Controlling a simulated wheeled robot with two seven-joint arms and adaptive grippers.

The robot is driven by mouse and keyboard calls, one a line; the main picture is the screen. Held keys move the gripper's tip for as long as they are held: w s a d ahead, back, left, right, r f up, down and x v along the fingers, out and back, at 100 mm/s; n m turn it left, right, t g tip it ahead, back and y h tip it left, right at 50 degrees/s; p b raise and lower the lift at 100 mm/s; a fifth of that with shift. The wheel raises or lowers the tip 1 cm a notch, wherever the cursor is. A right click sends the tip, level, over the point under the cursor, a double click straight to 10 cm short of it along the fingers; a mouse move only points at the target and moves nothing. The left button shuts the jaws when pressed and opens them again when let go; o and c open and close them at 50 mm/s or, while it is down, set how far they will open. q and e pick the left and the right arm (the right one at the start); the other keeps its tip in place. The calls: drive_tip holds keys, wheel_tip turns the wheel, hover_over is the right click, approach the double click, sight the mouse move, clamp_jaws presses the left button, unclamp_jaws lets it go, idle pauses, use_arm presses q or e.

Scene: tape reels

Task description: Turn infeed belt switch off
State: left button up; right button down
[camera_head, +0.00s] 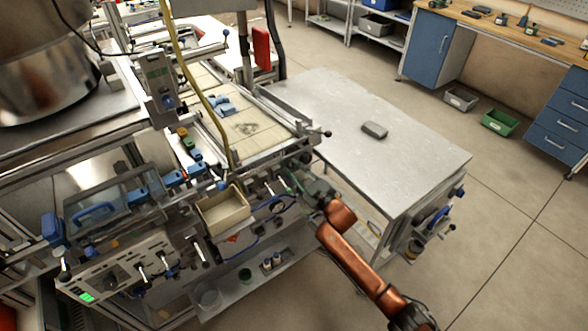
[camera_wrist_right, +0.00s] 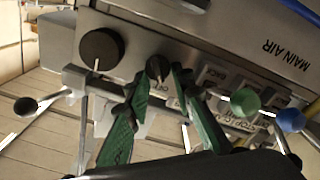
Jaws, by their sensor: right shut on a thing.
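A small black rotary knob (camera_wrist_right: 157,66) with a white pointer line sits on a grey control panel (camera_wrist_right: 138,53) in the right wrist view. It appears to be the infeed belt switch; a label by it seems to read OFF, and the pointer is directed down toward that label. My right gripper (camera_wrist_right: 159,78) has its green fingers shut on this knob, one on each side. In the head view my right gripper (camera_head: 312,189) is at the front of the machine, below the belt end, where the knob is hidden. My left gripper is not in view.
A larger black knob (camera_wrist_right: 102,50) is left of the switch. Green (camera_wrist_right: 245,102) and blue (camera_wrist_right: 291,119) ball-ended levers stick out at right, and a black-knobbed lever (camera_wrist_right: 26,106) at left. A beige bin (camera_head: 222,212) and a grey table (camera_head: 420,160) flank my gripper.

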drive_tip(key=shift+f, duration=0.15)
drive_tip(key=c, duration=1.9)
unclamp_jaws()
drive_tip(key=shift+c, duration=0.2)
drive_tip(key=shift+d, duration=0.1)
drive_tip(key=v, duration=1.2)
